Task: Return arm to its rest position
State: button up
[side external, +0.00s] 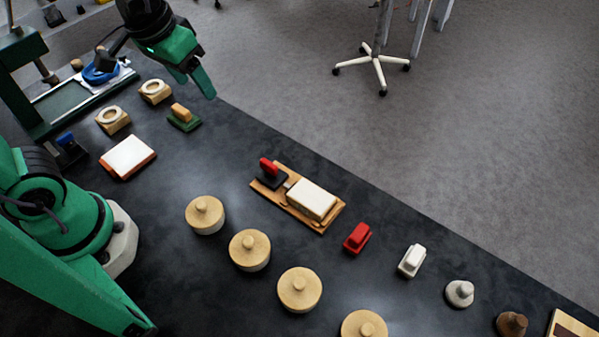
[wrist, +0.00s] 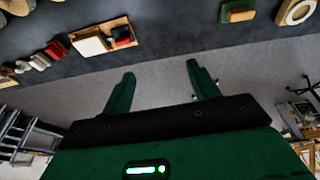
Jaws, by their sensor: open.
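My gripper (side external: 190,80) is at the upper left in the side external view, raised at the far edge of the dark table (side external: 190,263). In the wrist view its two green fingers (wrist: 160,85) stand well apart with nothing between them, and grey floor shows behind them. A green-based block with a tan top (side external: 183,117) sits on the table near the gripper in the picture, apart from it. The same block shows at the top of the wrist view (wrist: 238,12).
A wooden board with a cream block (side external: 312,199) lies mid-table. Several round lidded pots (side external: 205,214) line the near side. Red (side external: 357,238) and white (side external: 412,261) blocks stand to the right. A green-framed press (side external: 62,103) stands at left. Bare floor (side external: 450,130) lies beyond the table.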

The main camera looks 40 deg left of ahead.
jog(key=s+a+r+t, duration=0.2)
jog(key=s+a, duration=0.3)
jog(key=s, duration=0.1)
jog(key=shift+a+r+y, duration=0.2)
jog(key=shift+r+y, duration=0.1)
